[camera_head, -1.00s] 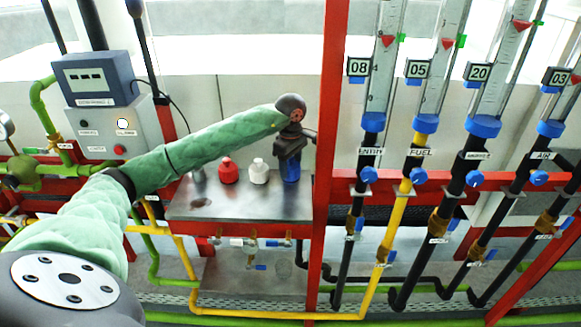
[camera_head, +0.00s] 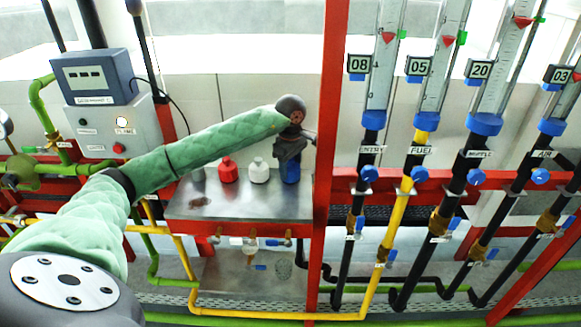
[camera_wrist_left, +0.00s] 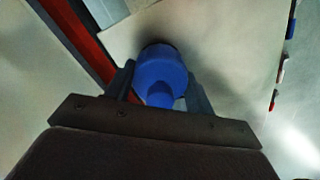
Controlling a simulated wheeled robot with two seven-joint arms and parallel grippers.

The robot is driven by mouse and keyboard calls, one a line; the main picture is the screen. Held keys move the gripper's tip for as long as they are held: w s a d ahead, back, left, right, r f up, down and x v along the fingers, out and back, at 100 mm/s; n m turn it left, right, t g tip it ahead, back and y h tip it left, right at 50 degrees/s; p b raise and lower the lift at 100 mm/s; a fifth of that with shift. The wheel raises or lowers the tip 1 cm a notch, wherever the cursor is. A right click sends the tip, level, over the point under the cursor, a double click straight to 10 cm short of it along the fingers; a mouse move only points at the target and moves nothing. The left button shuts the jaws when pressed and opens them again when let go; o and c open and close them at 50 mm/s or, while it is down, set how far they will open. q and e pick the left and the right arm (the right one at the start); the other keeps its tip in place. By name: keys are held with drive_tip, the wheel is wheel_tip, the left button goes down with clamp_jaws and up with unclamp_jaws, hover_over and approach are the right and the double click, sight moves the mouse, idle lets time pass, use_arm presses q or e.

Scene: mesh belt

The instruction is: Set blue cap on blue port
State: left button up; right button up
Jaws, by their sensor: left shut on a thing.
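The blue cap (camera_head: 290,173) is at the right end of the metal shelf, below my left gripper (camera_head: 290,158). In the left wrist view, the blue cap (camera_wrist_left: 160,70) sits between the two fingers of my left gripper (camera_wrist_left: 160,92), which is shut on it. Its narrower knob faces the camera. I cannot tell whether the cap touches the shelf. I cannot clearly pick out a blue port; the gripper and cap may hide it. My right gripper is not in view.
A red cap (camera_head: 228,171) and a white cap (camera_head: 259,172) stand on the metal shelf (camera_head: 240,206), left of the blue cap. A red post (camera_head: 327,130) rises close to the right of my gripper. Gauge tubes and pipes fill the right side.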

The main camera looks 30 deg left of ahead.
use_arm(q)
drive_tip(key=shift+f, duration=0.2)
drive_tip(key=o, duration=0.7)
drive_tip(key=shift+r+p, duration=1.3)
drive_tip(key=shift+r, duration=4.25)
